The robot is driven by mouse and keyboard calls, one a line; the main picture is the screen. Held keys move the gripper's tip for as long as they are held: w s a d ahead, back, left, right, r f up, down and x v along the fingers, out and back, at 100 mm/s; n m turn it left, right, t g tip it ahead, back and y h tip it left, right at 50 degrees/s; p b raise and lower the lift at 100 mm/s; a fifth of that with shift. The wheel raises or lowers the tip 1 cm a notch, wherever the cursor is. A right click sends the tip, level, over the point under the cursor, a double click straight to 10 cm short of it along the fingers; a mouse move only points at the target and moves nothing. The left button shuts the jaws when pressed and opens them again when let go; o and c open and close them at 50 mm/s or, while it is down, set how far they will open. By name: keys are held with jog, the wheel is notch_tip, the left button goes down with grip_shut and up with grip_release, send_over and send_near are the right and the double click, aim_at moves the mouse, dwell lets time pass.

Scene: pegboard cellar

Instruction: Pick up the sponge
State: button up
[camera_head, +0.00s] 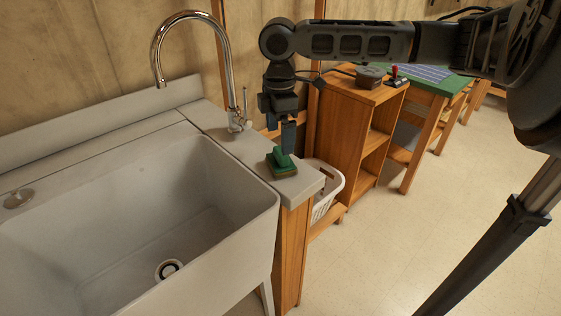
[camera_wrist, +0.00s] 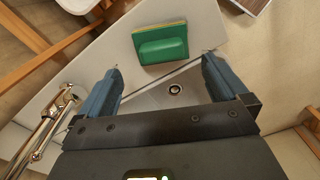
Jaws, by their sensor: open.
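The green sponge (camera_head: 281,161) lies on the narrow grey counter strip at the right end of the sink. It has a raised green grip and a yellowish-brown edge. In the wrist view the sponge (camera_wrist: 161,43) is at the upper middle, just beyond the fingertips. My gripper (camera_head: 283,136) points down above the sponge in the head view. In the wrist view my gripper (camera_wrist: 163,62) has its two blue fingers wide apart, with nothing held between them. I cannot tell the exact height of the fingertips over the sponge.
The deep sink basin (camera_head: 120,190) lies left of the sponge, with a chrome faucet (camera_head: 228,75) behind it. A white basket (camera_head: 330,188) stands below the counter's right end. Open floor lies right.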

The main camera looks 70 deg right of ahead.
aim_at(280, 155)
notch_tip(280, 155, down, 7)
jog(key=shift+s+f+p, duration=0.15)
jog(key=shift+f+p, duration=0.05)
jog(key=shift+p, duration=0.35)
jog(key=shift+c, duration=0.3)
jog(key=c, duration=1.1)
jog(key=shift+a+r, duration=0.1)
jog(key=shift+r, duration=0.05)
